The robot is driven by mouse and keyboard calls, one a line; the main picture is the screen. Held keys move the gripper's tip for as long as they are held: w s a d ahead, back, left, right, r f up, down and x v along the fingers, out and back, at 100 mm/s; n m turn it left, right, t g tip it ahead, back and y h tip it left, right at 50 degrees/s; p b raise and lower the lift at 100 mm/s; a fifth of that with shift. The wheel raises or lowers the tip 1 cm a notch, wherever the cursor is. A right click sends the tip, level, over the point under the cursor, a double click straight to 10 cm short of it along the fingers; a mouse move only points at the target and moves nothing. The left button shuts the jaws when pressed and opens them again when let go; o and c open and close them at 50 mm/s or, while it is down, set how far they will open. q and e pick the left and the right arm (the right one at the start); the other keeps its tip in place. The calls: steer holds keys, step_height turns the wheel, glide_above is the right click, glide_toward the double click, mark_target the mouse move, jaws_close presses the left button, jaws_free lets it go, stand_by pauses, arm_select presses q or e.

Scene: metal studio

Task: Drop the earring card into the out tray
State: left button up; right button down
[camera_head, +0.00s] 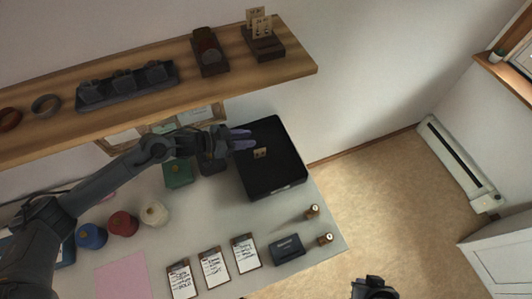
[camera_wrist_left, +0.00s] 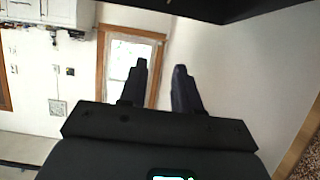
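A small tan earring card (camera_head: 260,153) shows against the inside of the black out tray (camera_head: 285,182) at the back right of the table. I cannot tell whether it lies flat on the tray floor or is just above it. My left gripper (camera_head: 243,139) is above the tray's left part, with the card just beyond its fingertips and apart from them. In the left wrist view its two fingers (camera_wrist_left: 160,78) stand apart with nothing between them. What seems to be my right gripper (camera_head: 374,288) shows dark and cut off at the bottom edge; its fingers are unclear.
A wooden shelf (camera_head: 140,112) runs above the table's back, carrying a card stand (camera_head: 264,45) with more cards, a dark display (camera_head: 209,50) and bracelets. Thread spools (camera_head: 122,223), clipboards (camera_head: 213,267) and a dark box (camera_head: 288,249) stand on the table.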

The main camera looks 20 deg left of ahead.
arm_select(q)
steer(key=v, duration=0.8)
steer(key=s+d+f+n+g+h, duration=0.1)
steer(key=s+d+f, duration=0.5)
steer(key=f, duration=0.1)
steer(key=s+d+n+t, duration=0.3)
steer(key=s+d+n, duration=0.25)
steer(key=d, duration=0.65)
steer(key=s+a+n+g+y, duration=0.2)
steer(key=s+a+g+y, duration=0.5)
steer(key=s+a+y, duration=0.55)
step_height(320, 180, up, 21)
steer(key=s+h+p, duration=0.1)
steer(key=p, duration=2)
steer(key=shift+r, duration=0.2)
